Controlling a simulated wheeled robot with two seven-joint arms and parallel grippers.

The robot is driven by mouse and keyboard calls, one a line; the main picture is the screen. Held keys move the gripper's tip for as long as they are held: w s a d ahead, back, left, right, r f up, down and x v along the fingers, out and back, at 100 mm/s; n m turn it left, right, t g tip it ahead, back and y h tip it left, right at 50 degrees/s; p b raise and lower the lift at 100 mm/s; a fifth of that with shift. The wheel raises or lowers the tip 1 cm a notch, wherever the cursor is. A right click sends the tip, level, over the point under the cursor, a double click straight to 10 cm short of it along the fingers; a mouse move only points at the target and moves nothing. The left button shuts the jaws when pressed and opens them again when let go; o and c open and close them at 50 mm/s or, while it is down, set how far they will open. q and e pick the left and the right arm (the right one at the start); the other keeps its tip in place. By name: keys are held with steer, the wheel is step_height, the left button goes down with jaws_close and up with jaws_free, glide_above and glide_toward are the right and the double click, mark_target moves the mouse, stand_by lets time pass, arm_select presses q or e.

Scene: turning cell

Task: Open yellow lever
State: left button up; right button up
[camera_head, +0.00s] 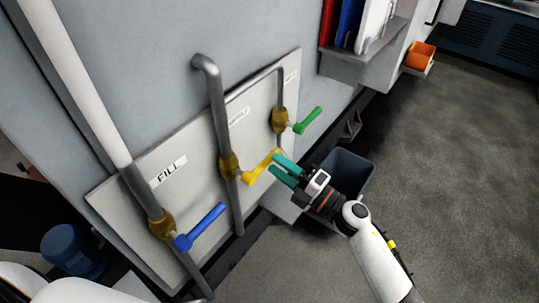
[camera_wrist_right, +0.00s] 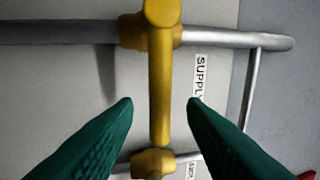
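The yellow lever (camera_head: 261,167) sits on a brass valve (camera_head: 229,165) on the middle pipe of the wall panel. Its handle points to the right, away from the pipe. My right gripper (camera_head: 273,163) has teal fingers and is open at the handle's free end. In the right wrist view the yellow lever (camera_wrist_right: 160,90) runs down the middle, with the open right gripper's fingertips (camera_wrist_right: 160,103) on either side and visible gaps to both. I cannot tell how deep the handle sits between them. My left gripper is not in view.
A blue lever (camera_head: 202,228) is on the lower-left pipe by the FILL label (camera_head: 171,169). A green lever (camera_head: 308,120) is on the upper-right pipe. A grey bin (camera_head: 352,170) stands behind my right wrist. Open floor (camera_head: 460,190) lies to the right.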

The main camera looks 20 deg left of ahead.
mark_target(269, 156)
steer(key=shift+x, duration=1.9)
jaws_close()
